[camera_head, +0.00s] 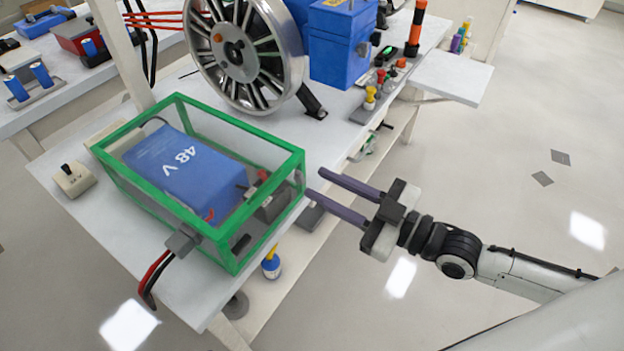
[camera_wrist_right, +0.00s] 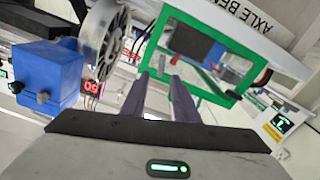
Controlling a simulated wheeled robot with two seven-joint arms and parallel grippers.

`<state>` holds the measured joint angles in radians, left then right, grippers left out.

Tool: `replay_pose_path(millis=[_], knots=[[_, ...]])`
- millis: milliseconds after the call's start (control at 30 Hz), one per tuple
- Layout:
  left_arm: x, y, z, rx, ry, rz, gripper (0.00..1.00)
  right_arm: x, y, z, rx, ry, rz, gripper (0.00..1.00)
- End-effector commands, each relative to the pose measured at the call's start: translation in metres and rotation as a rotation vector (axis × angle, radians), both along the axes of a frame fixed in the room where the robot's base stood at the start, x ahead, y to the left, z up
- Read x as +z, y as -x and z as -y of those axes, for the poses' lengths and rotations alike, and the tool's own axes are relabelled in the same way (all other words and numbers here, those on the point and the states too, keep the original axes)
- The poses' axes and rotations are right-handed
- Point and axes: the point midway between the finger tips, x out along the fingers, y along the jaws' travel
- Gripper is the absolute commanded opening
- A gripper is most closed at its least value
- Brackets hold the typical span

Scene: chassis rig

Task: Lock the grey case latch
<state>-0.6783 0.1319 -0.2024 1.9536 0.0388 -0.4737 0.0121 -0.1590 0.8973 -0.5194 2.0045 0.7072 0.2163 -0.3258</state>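A clear case with a green frame (camera_head: 262,252) stands on the white bench and holds a blue 48 V battery (camera_head: 180,172). On its right side is a dark grey block (camera_head: 272,208) with a red part above it. It also shows in the right wrist view (camera_wrist_right: 190,42); I cannot tell for certain whether this is the latch. My right gripper (camera_head: 314,182) is open and empty, its two purple fingers pointing at the case's right side. In the wrist view the fingertips (camera_wrist_right: 160,76) are apart, close to the green frame (camera_wrist_right: 184,103). My left gripper is out of view.
A grey connector (camera_head: 182,240) with red and black cables sits at the case's front. A silver wheel (camera_head: 245,50) and blue box (camera_head: 340,45) stand behind. A small switch box (camera_head: 74,180) is at the left. Open floor lies to the right.

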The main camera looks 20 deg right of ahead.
Motion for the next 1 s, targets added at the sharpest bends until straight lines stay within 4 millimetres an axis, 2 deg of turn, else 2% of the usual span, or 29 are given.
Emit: replay_pose_path(millis=[100, 233, 600, 767, 1000], knots=[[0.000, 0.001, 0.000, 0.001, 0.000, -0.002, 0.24, 0.001, -0.014, -0.011, 0.000, -0.003, 0.002, 0.27], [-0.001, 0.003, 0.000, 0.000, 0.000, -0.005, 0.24, 0.001, -0.023, -0.018, 0.001, -0.001, 0.002, 0.27], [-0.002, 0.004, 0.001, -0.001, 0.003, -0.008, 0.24, 0.000, -0.026, -0.021, 0.002, 0.001, -0.001, 0.27], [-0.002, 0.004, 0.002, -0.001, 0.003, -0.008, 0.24, 0.000, -0.026, -0.021, 0.001, 0.001, -0.001, 0.00], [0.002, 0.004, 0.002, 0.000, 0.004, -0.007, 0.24, 0.001, -0.027, -0.021, 0.002, -0.024, -0.020, 0.00]])
